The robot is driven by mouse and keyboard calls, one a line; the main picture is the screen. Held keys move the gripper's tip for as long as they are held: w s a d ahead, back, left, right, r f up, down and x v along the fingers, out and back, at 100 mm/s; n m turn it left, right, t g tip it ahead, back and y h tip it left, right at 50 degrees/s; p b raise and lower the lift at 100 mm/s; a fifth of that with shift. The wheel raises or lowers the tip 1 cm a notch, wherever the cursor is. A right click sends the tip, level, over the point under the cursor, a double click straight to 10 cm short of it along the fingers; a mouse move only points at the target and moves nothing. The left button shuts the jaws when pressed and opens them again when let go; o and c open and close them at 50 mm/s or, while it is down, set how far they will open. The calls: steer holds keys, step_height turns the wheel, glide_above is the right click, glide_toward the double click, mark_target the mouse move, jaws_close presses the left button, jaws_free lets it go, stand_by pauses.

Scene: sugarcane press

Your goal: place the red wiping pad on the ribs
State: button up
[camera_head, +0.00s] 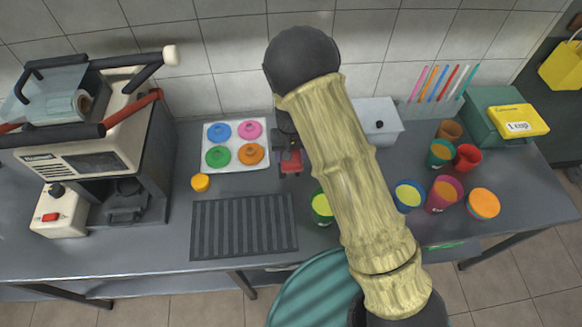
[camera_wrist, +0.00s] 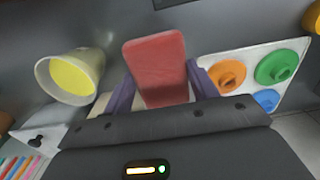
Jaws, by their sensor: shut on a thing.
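The red wiping pad (camera_head: 291,162) is a small red block held above the counter. It also shows large in the wrist view (camera_wrist: 158,68), between the two fingers. My gripper (camera_head: 289,150) is shut on it, with my arm partly covering it in the head view. The ribs (camera_head: 245,225) are a dark grey ribbed mat lying flat near the counter's front edge. The pad is beyond the mat's back right corner, apart from it. I see nothing lying on the ribs.
A white tray (camera_head: 236,167) with coloured lids is behind the mat. A yellow lid (camera_head: 200,182) lies by the mat's back left corner. A green cup (camera_head: 322,207) stands right of the mat. The press (camera_head: 95,140) fills the left. Several cups stand at right.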

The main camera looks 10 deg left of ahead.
mark_target(291, 163)
step_height(291, 163, down, 4)
steer(key=shift+w+f+p, duration=0.1)
steer(key=shift+w+p, duration=0.05)
steer(key=shift+p, duration=0.25)
steer(key=shift+a+f, duration=0.1)
steer(key=shift+f, duration=0.05)
steer(key=shift+s, duration=0.25)
steer(key=shift+w+f, duration=0.1)
steer(key=shift+f, duration=0.05)
steer(key=f+p, duration=0.1)
steer(key=f, duration=0.2)
steer(key=shift+d+f, duration=0.1)
steer(key=shift+d, duration=0.1)
steer(key=shift+f, duration=0.3)
steer(key=shift+a, duration=0.1)
